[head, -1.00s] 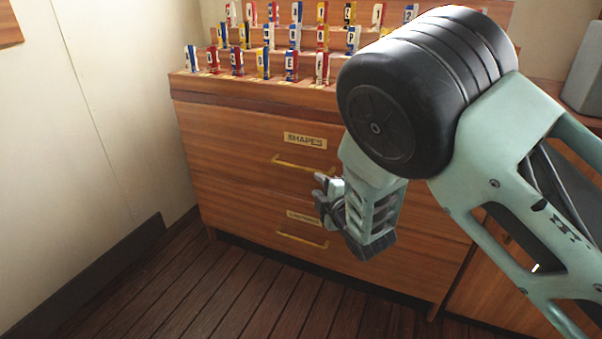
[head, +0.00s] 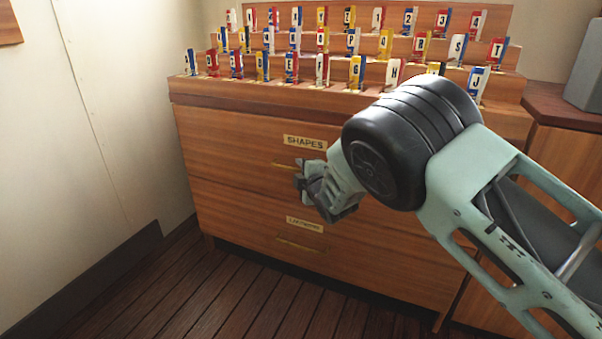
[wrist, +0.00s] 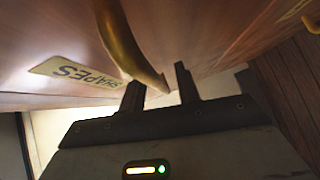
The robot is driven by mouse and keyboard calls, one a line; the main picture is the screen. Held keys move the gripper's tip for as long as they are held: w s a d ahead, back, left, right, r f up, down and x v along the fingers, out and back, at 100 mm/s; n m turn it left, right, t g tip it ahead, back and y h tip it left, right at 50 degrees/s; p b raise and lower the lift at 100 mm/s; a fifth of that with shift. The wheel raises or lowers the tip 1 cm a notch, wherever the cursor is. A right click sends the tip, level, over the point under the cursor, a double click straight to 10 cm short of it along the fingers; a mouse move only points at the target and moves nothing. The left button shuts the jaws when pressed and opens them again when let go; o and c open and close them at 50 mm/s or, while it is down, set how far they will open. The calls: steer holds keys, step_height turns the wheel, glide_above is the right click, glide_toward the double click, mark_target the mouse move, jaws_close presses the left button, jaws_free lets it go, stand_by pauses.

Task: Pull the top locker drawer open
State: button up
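The top locker drawer (head: 225,140) is a wooden front with a "SHAPES" label (head: 304,142) and a brass bar handle (head: 285,166). It looks shut, flush with the front below it. My gripper (head: 299,178) is at the right part of this handle and hides some of it. In the wrist view the brass handle (wrist: 124,42) runs down towards the gap between my two dark fingertips (wrist: 160,82). The fingers are apart, with the near end of the handle showing between them. I cannot tell whether either finger touches it. The label also shows upside down there (wrist: 75,73).
A lower drawer (head: 235,215) with its own label and brass handle (head: 300,245) sits beneath. Several coloured signal pieces stand in stepped rows on the locker top (head: 260,92). A cream wall (head: 100,120) is on the left. The plank floor (head: 200,295) in front is clear.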

jaws_close()
steer(key=shift+s, duration=0.1)
steer(key=s+a+p, duration=0.2)
steer(key=s+a, duration=0.1)
steer(key=s, duration=0.7)
steer(key=s+a+p, duration=0.3)
steer(key=s+a, duration=0.1)
steer(key=s, duration=0.6)
steer(key=s+a+p, duration=0.3)
steer(key=s, duration=0.7)
steer(key=shift+a, duration=0.4)
jaws_free()
